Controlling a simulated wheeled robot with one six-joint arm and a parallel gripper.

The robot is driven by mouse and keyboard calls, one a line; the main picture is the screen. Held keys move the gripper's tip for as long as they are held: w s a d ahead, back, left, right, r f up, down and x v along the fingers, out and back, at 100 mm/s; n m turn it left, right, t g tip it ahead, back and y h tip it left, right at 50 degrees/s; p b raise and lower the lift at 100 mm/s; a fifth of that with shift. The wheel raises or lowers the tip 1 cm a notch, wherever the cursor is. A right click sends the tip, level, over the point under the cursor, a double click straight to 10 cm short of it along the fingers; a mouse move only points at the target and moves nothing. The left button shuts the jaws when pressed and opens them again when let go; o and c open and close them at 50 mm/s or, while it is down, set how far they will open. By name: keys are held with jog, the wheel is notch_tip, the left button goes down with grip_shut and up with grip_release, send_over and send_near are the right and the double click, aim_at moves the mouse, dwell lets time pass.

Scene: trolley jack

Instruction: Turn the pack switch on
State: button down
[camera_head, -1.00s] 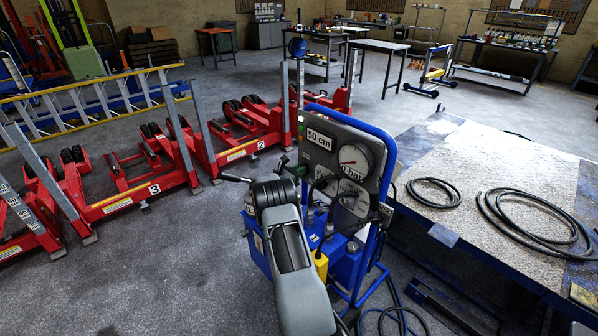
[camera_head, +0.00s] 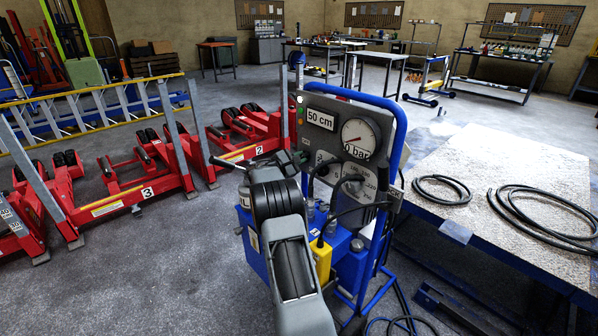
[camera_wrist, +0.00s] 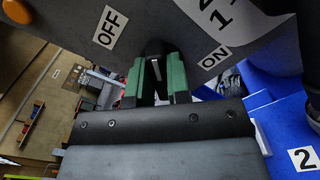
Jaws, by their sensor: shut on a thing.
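The pack's grey control panel (camera_head: 350,112) stands upright in a blue frame, with a "50 cm" display and a gauge marked "0 bar". In the wrist view the panel (camera_wrist: 232,22) shows an "OFF" label (camera_wrist: 110,27) to the left and an "ON" label (camera_wrist: 214,57) to the right. The black switch handle (camera_wrist: 155,47) sits between these labels. My gripper (camera_wrist: 157,78) has its green fingers closed around the handle. Whether the handle points at either label is unclear.
Black hoses and a yellow part (camera_head: 321,262) lie close beside my arm. A table (camera_head: 480,180) with coiled hoses stands to the right. Red numbered column lifts (camera_head: 125,195) stand to the left. Open floor (camera_head: 130,290) lies at front left.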

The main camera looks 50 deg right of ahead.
jog(key=shift+s+f+m+b, duration=0.1)
jog(key=shift+f+m+b, duration=0.1)
jog(key=shift+m+b, duration=2.65)
jog(key=shift+s+f+m+b, duration=0.1)
jog(key=shift+f+m+b, duration=0.1)
jog(key=shift+m+b, duration=2.65)
jog(key=shift+r+n+b, duration=0.1)
jog(key=shift+n+b, duration=0.7)
jog(key=shift+b, duration=0.2)
jog(key=c, duration=1.1)
grip_release()
jog(key=a, duration=0.4)
jog(key=a+p, duration=0.1)
jog(key=a, duration=0.4)
jog(key=w+a+p, duration=0.1)
jog(key=a, duration=0.3)
jog(key=shift+a, duration=0.4)
